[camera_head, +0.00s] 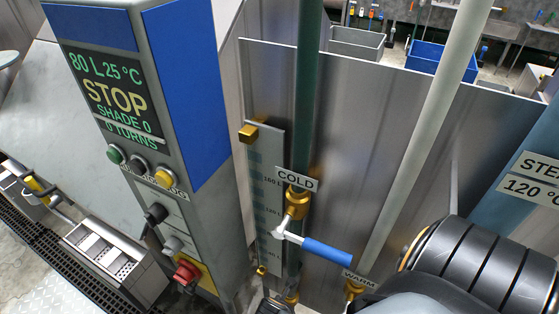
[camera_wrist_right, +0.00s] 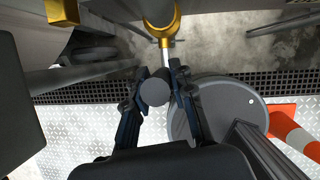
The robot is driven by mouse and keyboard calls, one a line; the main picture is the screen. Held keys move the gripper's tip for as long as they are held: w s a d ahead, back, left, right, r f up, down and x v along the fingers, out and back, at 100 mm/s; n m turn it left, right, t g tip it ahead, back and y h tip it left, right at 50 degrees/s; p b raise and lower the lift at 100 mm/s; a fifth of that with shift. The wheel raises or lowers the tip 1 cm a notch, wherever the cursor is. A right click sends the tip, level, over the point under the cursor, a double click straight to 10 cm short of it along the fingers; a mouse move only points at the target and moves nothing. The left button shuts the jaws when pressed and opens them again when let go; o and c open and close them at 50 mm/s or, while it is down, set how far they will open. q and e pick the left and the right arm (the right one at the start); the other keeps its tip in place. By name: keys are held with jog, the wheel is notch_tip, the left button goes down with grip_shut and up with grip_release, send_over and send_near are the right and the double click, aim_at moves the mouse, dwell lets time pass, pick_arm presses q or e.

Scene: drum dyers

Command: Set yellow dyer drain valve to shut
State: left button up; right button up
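In the right wrist view, a brass valve (camera_wrist_right: 163,27) hangs at the top, and a pale stem runs from it to a dark grey round handle (camera_wrist_right: 154,92) seen end-on. My right gripper (camera_wrist_right: 161,74) has one finger on each side of this handle. I cannot tell whether both fingers press on it. No label shows on this valve. In the head view, the dyer's control column (camera_head: 150,110) reads 80 L, 25 °C, STOP, SHADE 0, 0 TURNS. My left gripper is not in view.
A COLD valve (camera_head: 296,204) with a blue handle (camera_head: 328,252) stands beside the level gauge (camera_head: 262,190). A WARM valve (camera_head: 354,288) is lower right. In the wrist view, a grey round lid (camera_wrist_right: 222,105) and an orange-white post (camera_wrist_right: 295,135) are on the right, by a floor grating.

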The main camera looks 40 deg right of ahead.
grip_shut()
jog(key=shift+s, duration=0.1)
jog(key=s+d+f+m+t+y+b, duration=0.1)
jog(key=s+d+f+t+y+b, duration=0.1)
jog(key=s+t+b, duration=0.3)
jog(key=shift+s+d+m+t+b, duration=0.2)
jog(key=shift+s+m+t+b, duration=0.1)
jog(key=shift+t+b, duration=0.45)
